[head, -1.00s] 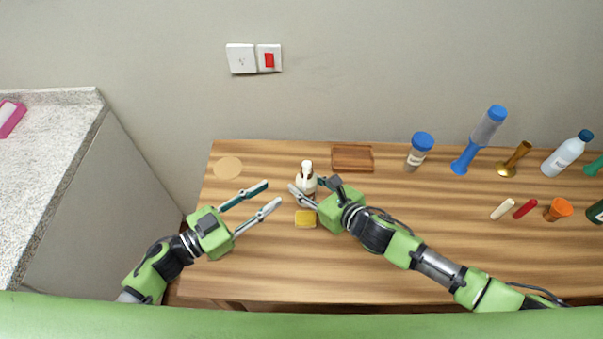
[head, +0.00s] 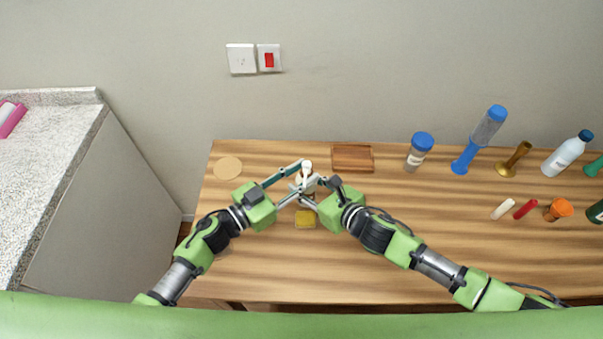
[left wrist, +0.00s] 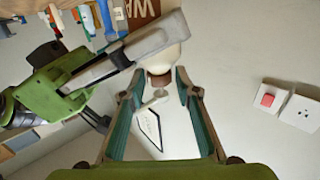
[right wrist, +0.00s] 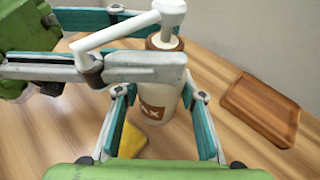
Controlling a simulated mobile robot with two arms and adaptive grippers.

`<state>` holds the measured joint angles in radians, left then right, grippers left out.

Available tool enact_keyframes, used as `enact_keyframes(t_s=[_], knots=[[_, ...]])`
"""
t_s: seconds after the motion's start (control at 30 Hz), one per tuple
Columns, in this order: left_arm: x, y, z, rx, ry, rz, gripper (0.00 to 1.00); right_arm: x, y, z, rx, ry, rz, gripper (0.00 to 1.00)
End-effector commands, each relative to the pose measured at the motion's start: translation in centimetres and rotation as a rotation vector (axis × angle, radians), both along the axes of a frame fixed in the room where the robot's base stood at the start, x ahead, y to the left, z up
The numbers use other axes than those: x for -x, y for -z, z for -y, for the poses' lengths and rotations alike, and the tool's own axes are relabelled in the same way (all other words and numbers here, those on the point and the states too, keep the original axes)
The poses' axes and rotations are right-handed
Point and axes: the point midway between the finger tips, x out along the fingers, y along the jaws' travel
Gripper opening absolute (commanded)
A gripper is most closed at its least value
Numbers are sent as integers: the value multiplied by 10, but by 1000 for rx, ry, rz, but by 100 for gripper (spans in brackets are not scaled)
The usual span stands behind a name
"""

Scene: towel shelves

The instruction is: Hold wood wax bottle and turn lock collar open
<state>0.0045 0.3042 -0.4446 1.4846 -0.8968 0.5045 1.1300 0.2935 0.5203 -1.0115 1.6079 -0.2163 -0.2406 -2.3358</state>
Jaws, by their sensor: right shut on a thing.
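The wood wax bottle (head: 305,184) is white, with a brown lock collar (right wrist: 166,42) and a white pump head (right wrist: 172,12) with a long bent spout. It stands upright on the table. My right gripper (head: 309,192) is shut on its body, as the right wrist view shows. My left gripper (head: 298,177) is at collar height, fingers apart on either side of the bottle's top. In the left wrist view the collar (left wrist: 159,79) lies between the finger tips, with gaps beside it. Part of the label is hidden by my right fingers.
Several bottles and small items stand farther right. The table's front middle is clear.

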Motion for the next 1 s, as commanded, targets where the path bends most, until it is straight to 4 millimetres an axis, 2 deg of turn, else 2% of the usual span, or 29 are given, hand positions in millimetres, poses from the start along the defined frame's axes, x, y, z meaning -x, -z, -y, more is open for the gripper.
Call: enact_keyframes(t_s=[0.2, 0.23, 0.33, 0.5, 0.77, 1.0], knots=[[0, 0, 1, 0, 0, 0, 30, 0, 1, 1, 1, 2, 0, 11], [0, 0, 0, 0, 1, 0, 27, 0, 1, 1, 1, 2, 0, 11], [0, 0, 0, 0, 1, 0, 1, 0, 1, 1, 1, 2, 0, 11], [1, 0, 1, 1, -10, 0, 0, 0, 1, 1, 1, 2, 0, 11], [2, 0, 2, 2, -128, -1, 0, 0, 1, 1, 2, 1, -1, 11], [2, 0, 2, 0, -133, 0, 0, 0, 1, 1, 2, 2, -1, 11]])
